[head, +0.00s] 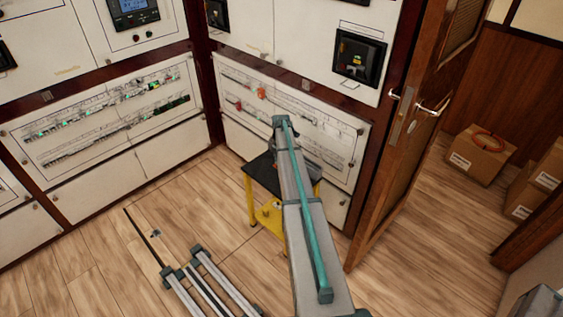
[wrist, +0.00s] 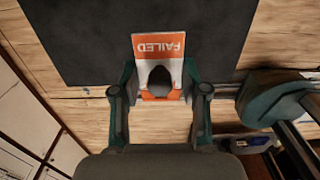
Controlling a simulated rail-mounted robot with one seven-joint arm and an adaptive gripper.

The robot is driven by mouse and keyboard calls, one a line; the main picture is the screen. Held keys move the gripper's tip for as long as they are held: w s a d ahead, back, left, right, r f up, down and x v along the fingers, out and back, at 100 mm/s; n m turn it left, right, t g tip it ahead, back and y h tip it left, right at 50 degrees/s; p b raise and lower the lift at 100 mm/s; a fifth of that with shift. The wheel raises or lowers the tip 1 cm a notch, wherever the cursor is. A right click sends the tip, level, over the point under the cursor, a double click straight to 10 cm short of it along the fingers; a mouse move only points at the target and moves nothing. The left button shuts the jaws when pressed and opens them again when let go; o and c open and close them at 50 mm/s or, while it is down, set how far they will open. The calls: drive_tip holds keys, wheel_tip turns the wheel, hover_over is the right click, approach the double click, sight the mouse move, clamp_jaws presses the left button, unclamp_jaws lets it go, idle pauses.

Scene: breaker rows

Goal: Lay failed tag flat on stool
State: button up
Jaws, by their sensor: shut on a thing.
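The failed tag (wrist: 158,46) is an orange and white tag with upside-down "FAILED" lettering and a dark oval at its middle. My gripper (wrist: 160,77) is shut on it, with a finger at each side. The tag's lettered end reaches out past the fingertips and overlaps the stool's dark top (wrist: 85,40) in the wrist view. I cannot tell whether it touches the top. In the head view the stool (head: 262,178) has a black top and yellow legs, partly hidden by my arm. The tag and gripper cannot be made out there.
White breaker panels (head: 330,135) stand behind the stool. An open wooden door (head: 395,150) is to its right. Cardboard boxes (head: 475,160) sit beyond the door, one with an orange coil (head: 490,141) on top.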

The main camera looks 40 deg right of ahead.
drive_tip(key=shift+f+b, duration=1.45)
drive_tip(key=shift+f, duration=2.55)
drive_tip(key=shift+f, duration=0.2)
drive_tip(key=o, duration=0.9)
wheel_tip(320, 180, up, 12)
drive_tip(key=shift+r, duration=0.1)
